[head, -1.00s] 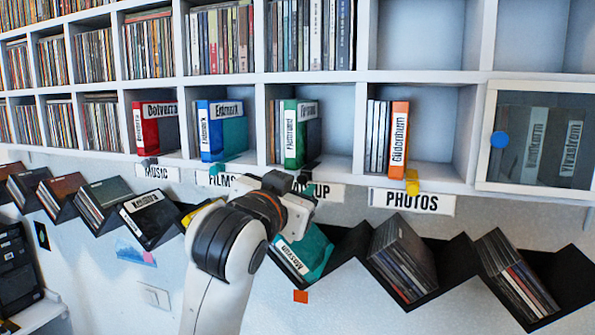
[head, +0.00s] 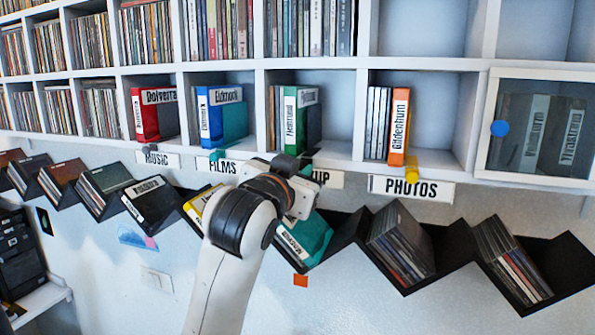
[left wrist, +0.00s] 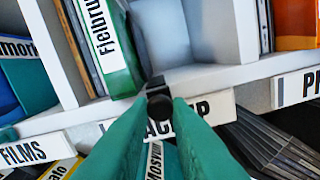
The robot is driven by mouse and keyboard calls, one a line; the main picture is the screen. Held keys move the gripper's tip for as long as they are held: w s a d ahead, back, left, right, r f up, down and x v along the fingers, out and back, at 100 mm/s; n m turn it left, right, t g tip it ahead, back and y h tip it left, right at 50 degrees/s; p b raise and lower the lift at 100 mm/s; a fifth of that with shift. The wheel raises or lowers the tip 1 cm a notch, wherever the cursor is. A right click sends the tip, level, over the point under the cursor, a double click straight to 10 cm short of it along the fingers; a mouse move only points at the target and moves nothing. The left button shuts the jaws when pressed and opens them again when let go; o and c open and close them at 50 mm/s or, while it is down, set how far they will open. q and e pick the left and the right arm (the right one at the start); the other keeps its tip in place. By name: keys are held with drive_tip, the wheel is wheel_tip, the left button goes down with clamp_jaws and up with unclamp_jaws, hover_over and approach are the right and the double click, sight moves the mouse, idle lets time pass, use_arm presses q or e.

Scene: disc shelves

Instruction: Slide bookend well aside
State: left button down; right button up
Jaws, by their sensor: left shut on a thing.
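A small black bookend tab (left wrist: 157,86) sticks out at the front edge of the compartment above the partly hidden sign ending in "UP". My left gripper (left wrist: 160,104) has its green fingers shut on this tab in the left wrist view. In the head view my left gripper (head: 300,165) is at the shelf edge, and its wrist hides most of the tab. A green case (head: 293,125) stands just left of the tab, and it also shows in the left wrist view (left wrist: 108,50). Right of the tab the compartment floor is bare. My right gripper is not in view.
A divider separates this compartment from the one with an orange case (head: 399,125) and a yellow tab (head: 412,166). Red (head: 145,118) and blue (head: 210,125) cases stand to the left. A black zigzag rack (head: 445,255) with discs hangs below.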

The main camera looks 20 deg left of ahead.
use_arm(q)
drive_tip(key=d, duration=0.8)
drive_tip(key=shift+s+d, duration=0.15)
drive_tip(key=c, duration=1.3)
unclamp_jaws()
drive_tip(key=shift+a, duration=0.2)
drive_tip(key=shift+c, duration=0.2)
drive_tip(key=s+b, duration=0.4)
drive_tip(key=s, duration=0.8)
drive_tip(key=shift+a, duration=0.15)
